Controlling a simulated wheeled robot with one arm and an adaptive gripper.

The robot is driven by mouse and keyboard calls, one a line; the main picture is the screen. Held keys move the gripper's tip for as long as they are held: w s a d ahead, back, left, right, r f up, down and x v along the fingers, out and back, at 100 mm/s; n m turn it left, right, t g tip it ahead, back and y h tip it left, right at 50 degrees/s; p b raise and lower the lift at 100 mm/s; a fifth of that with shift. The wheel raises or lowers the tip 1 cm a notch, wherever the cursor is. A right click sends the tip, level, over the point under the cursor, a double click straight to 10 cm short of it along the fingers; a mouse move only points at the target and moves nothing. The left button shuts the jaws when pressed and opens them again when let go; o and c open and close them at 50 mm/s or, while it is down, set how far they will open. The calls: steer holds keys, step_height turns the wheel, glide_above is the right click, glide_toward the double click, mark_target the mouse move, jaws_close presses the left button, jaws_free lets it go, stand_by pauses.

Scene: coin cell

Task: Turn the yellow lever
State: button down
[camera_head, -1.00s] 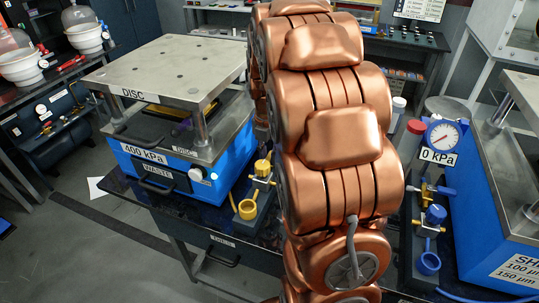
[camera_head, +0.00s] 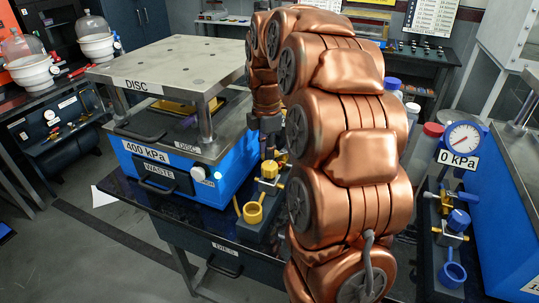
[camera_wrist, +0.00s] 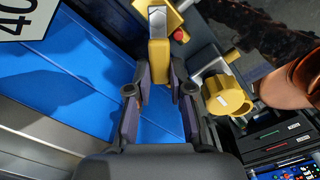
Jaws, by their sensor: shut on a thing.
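In the head view my gripper (camera_head: 268,133) points down just above the yellow valve fitting (camera_head: 269,170) beside the blue DISC press. The lever itself is mostly hidden there by the gripper and arm. A round yellow knob (camera_wrist: 228,96) sits to the right of the lever in the wrist view.
The blue DISC press (camera_head: 165,150), marked 400 kPa, stands left of my gripper. A yellow cup-shaped ring (camera_head: 253,213) is in front of the fitting. A 0 kPa gauge (camera_head: 463,139) and a blue-knobbed valve (camera_head: 458,219) stand at the right.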

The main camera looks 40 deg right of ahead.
steer(key=shift+w+m, duration=0.25)
steer(key=shift+m, duration=0.15)
steer(key=c, duration=1)
jaws_free()
steer(key=shift+c, duration=0.2)
step_height(320, 180, up, 12)
stand_by(0.3)
